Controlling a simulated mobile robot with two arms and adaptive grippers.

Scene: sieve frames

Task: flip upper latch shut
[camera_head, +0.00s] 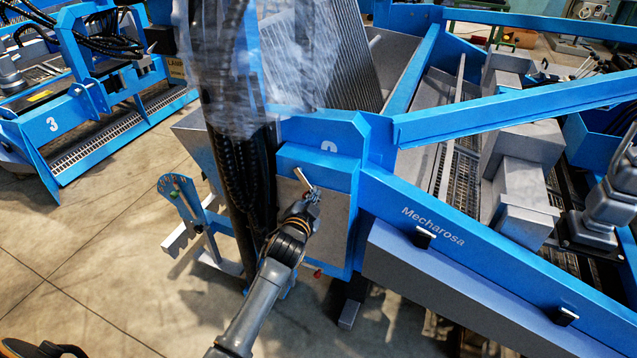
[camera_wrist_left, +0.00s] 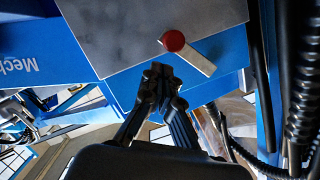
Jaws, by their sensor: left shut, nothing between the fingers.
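The upper latch (camera_head: 302,180) is a small pale bar near the top of a grey panel (camera_head: 332,225) on the blue machine frame. In the left wrist view the latch has a red round knob (camera_wrist_left: 173,40) with a pale lever (camera_wrist_left: 200,60) slanting from it across the panel's edge. My left gripper (camera_head: 312,196) is shut and empty, just beside the latch in the head view. In the left wrist view its closed fingertips (camera_wrist_left: 158,72) are below and left of the knob, with a gap in the picture; contact is not visible. My right gripper is not in view.
A second red knob (camera_head: 318,273) sits at the panel's lower edge. A dark column with hoses and clear wrapping stands left of the panel. A blue lever plate (camera_head: 181,195) juts out at the left. Open floor (camera_head: 90,250) lies further left.

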